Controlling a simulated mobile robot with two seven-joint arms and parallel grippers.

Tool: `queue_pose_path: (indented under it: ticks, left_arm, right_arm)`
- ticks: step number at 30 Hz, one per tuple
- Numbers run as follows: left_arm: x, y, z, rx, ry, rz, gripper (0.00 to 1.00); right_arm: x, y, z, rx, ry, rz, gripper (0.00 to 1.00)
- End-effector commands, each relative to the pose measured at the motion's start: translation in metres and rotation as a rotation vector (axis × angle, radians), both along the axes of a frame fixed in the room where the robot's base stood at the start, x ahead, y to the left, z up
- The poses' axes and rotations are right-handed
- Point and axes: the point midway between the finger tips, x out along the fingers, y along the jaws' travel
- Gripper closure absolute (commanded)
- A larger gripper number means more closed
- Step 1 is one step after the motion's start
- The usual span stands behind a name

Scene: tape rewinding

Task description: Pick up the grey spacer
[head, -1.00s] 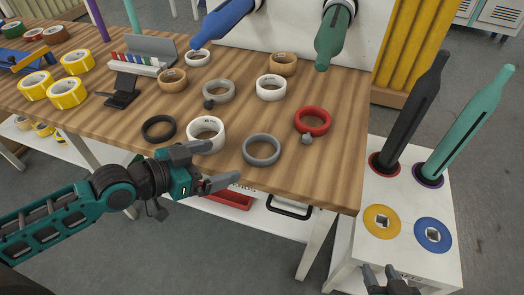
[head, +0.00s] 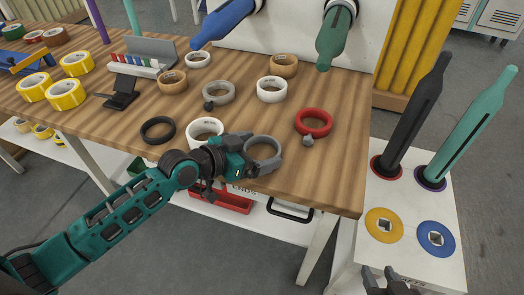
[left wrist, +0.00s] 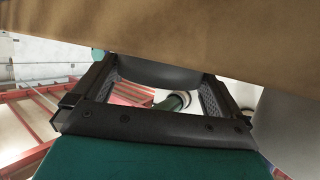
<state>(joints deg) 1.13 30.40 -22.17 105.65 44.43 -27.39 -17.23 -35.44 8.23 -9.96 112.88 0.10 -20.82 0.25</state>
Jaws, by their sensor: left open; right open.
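The grey spacer (head: 275,145), a plain grey ring, lies near the front edge of the wooden table in the head view. My left gripper (head: 261,151) is open at the spacer, its fingers spread on either side of it and partly covering its near side. In the left wrist view a grey rounded piece (left wrist: 160,77), apparently the spacer, shows between the two open fingers (left wrist: 158,98). Whether the fingers touch it I cannot tell. My right gripper (head: 391,284) is open and empty at the bottom edge of the head view, far from the spacer.
A white roll (head: 205,130) sits close to the left of my left gripper, with a black ring (head: 158,129) further left. A red ring (head: 314,122) lies to the right. More rolls lie behind. A white stand (head: 408,198) holds two upright bottle-shaped pieces.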

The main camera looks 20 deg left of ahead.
Motion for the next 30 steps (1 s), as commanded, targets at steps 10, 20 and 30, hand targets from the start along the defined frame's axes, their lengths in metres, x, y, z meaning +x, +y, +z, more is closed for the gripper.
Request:
queue_pose_path:
  ticks: [10,20,30]
  left_arm:
    - [0.0012,-0.0010,-0.0010,0.001,0.001,0.000,0.10]
    - [0.0012,-0.0009,-0.0005,0.001,-0.001,0.000,0.37]
    - [0.0016,-0.0008,0.0081,0.001,-0.003,-0.001,0.37]
  right_arm:
    - [0.0001,0.0004,-0.0001,0.000,0.001,0.001,0.57]
    - [-0.0003,0.0003,-0.0008,0.000,0.003,0.001,0.57]
    - [-0.0007,-0.0002,0.0007,-0.002,0.005,0.001,0.57]
